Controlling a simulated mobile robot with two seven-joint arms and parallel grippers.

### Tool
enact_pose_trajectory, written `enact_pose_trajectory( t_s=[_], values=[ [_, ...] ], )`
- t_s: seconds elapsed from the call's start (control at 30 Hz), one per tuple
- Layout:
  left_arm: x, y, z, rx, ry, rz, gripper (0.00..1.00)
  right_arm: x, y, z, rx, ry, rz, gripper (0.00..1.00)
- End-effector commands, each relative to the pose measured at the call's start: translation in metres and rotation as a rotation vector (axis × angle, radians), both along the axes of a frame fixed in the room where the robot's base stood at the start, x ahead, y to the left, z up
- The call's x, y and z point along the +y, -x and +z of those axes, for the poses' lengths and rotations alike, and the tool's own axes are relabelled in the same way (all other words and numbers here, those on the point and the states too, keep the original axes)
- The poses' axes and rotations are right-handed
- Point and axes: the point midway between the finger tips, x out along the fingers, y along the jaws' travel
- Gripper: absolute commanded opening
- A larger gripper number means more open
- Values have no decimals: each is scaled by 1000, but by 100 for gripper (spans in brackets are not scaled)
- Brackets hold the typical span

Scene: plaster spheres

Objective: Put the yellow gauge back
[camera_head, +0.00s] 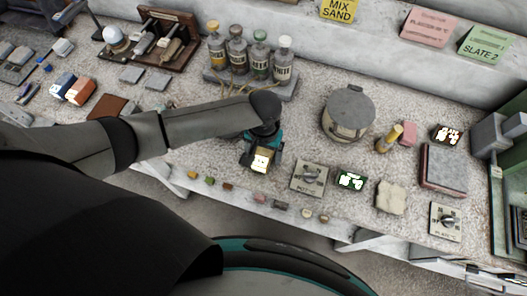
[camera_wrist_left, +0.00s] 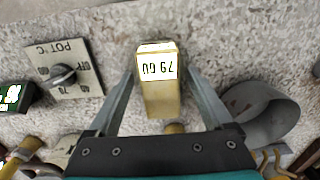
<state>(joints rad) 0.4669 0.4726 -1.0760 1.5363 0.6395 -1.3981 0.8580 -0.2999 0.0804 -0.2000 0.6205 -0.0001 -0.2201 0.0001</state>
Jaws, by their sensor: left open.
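The yellow gauge (camera_wrist_left: 160,92) is a small yellow block with a lit white display, near the front of the speckled bench. In the head view the gauge (camera_head: 261,161) shows just in front of my left gripper (camera_head: 260,150). In the left wrist view, my left gripper (camera_wrist_left: 160,78) is open, with one finger on each side of the gauge. Small gaps show between fingers and gauge. The gauge's lower part is partly hidden by the gripper body in the head view. My right gripper is not in view.
The POT °C dial panel (camera_head: 309,179) and a green-lit display (camera_head: 351,180) lie right of the gauge. A lidded pot (camera_head: 348,115) and a yellow cylinder (camera_head: 390,138) stand farther right. Several labelled bottles (camera_head: 237,50) stand behind. Small coloured pieces line the front edge.

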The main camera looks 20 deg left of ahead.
Motion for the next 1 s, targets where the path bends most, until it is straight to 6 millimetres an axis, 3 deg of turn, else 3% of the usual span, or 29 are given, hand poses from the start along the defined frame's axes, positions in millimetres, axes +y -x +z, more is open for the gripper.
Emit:
enact_pose_trajectory(
  t_s=[0.17, 0.6, 0.8, 1.0],
  values=[
    [0, -1, 17, -2, 2, -1, 85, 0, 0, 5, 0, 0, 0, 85],
    [0, -1, 105, -3, 1, 1, 85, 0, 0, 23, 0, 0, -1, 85],
    [0, -1, 122, -1, 0, 0, 85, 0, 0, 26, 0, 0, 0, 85],
    [0, 0, 123, 0, 0, 1, 85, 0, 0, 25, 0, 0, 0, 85]
  ],
)
